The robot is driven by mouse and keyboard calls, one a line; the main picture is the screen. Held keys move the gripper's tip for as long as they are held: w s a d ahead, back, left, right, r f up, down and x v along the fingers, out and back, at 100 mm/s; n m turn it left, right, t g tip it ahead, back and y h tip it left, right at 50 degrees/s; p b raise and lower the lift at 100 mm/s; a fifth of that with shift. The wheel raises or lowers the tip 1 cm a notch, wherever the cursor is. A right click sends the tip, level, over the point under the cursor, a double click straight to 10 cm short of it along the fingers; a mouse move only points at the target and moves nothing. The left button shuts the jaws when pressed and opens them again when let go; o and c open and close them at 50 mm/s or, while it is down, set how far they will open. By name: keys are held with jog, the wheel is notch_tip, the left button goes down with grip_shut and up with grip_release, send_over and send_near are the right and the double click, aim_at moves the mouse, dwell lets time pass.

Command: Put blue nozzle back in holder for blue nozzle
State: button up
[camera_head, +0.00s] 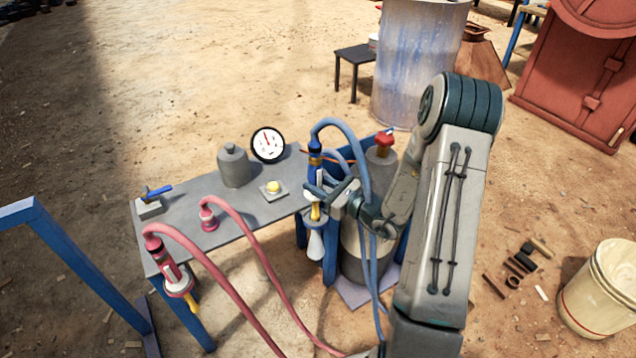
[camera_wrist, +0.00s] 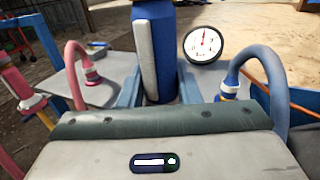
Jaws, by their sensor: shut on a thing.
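The blue nozzle (camera_head: 314,172) stands roughly upright at the right end of the grey table, with a blue hose looping from its top. My gripper (camera_head: 321,191) is shut on its blue body from the right. In the wrist view the blue body (camera_wrist: 166,55) rises between my jaws. A yellow lever (camera_head: 315,212) shows below my gripper, and a pale cone (camera_head: 315,245) hangs beneath it. The holder for the blue nozzle is mostly hidden around there; I cannot tell whether the nozzle sits in it.
The table (camera_head: 225,205) carries a gauge (camera_head: 267,145), a grey jug (camera_head: 233,166), a yellow button (camera_head: 273,188) and a red hose connector (camera_head: 209,219). A red nozzle (camera_head: 168,268) hangs at its left end.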

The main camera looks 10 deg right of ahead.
notch_tip(320, 180, down, 9)
jog(key=b, duration=0.6)
jog(key=shift+f+b, duration=0.15)
jog(key=shift+b, duration=0.25)
jog(key=o, duration=1.2)
jog(key=p+v, duration=0.1)
jog(key=v, duration=1.3)
jog(key=shift+w, duration=0.1)
